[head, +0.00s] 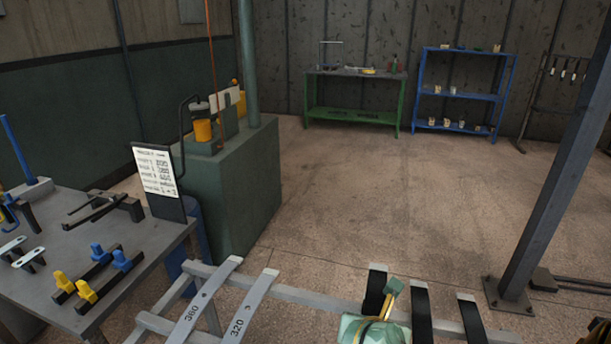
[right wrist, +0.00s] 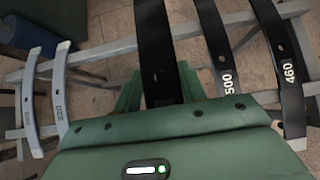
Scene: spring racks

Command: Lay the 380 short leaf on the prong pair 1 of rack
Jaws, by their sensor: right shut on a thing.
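My right gripper (head: 389,303) is at the bottom of the head view, over a pale grey rail frame. In the right wrist view its green fingers (right wrist: 157,92) stand either side of a black curved leaf (right wrist: 153,45) and are shut on it. This leaf is the leftmost black one; it also shows in the head view (head: 376,283). No number is readable on it, so I cannot tell whether it is the 380. Its near end is hidden by the gripper. I cannot make out which prongs are pair 1. My left gripper is out of view.
Grey leaves marked 360 (head: 207,305) and 320 (head: 248,308) lie left on the frame (head: 300,296). Black leaves marked 500 (right wrist: 220,50) and 460 (right wrist: 281,60) lie right. A grey table (head: 150,268) with blue and yellow fittings stands left.

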